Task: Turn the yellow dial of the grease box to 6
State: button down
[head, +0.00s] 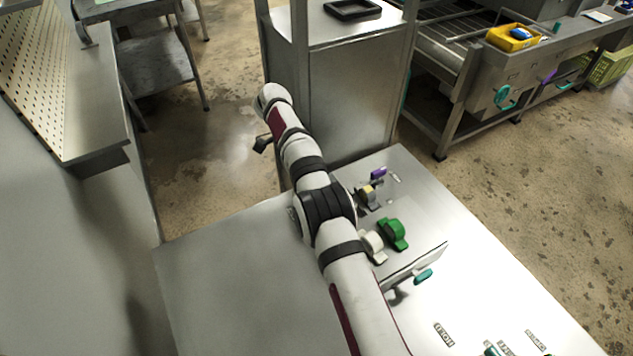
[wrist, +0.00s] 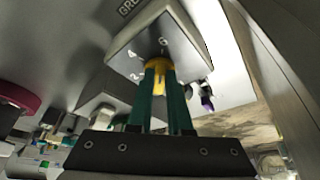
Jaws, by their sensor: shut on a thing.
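The grease box (wrist: 185,40) is a light grey box in the upper middle of the wrist view. Part of its lettering and the marks 2, 4 and 6 show on it. The yellow dial (wrist: 158,66) sits on the face with these marks, below the 6. My gripper (wrist: 160,80) has its two teal fingers on either side of the dial and is shut on it. The fingers hide much of the dial, and I cannot tell exactly which mark it points to. I cannot make out the dial in the head view.
In the head view a steel table (head: 240,275) lies under my arm. It carries a green part (head: 393,234), a purple part (head: 378,173) and a teal handle (head: 423,275). A steel cabinet (head: 350,95) stands behind. A magenta round part (wrist: 18,103) is at the wrist view's left.

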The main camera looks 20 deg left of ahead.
jog(key=shift+s+f, duration=0.1)
dwell(0.3)
jog(key=c, duration=0.8)
grip_release()
jog(key=shift+c, duration=0.2)
notch_tip(320, 180, up, 4)
jog(key=shift+d+r, duration=0.15)
jog(key=shift+r, duration=0.1)
jog(key=d+r, duration=0.6)
jog(key=d, duration=0.5)
jog(key=shift+s+d+r, duration=0.2)
jog(key=shift+s+r, duration=0.1)
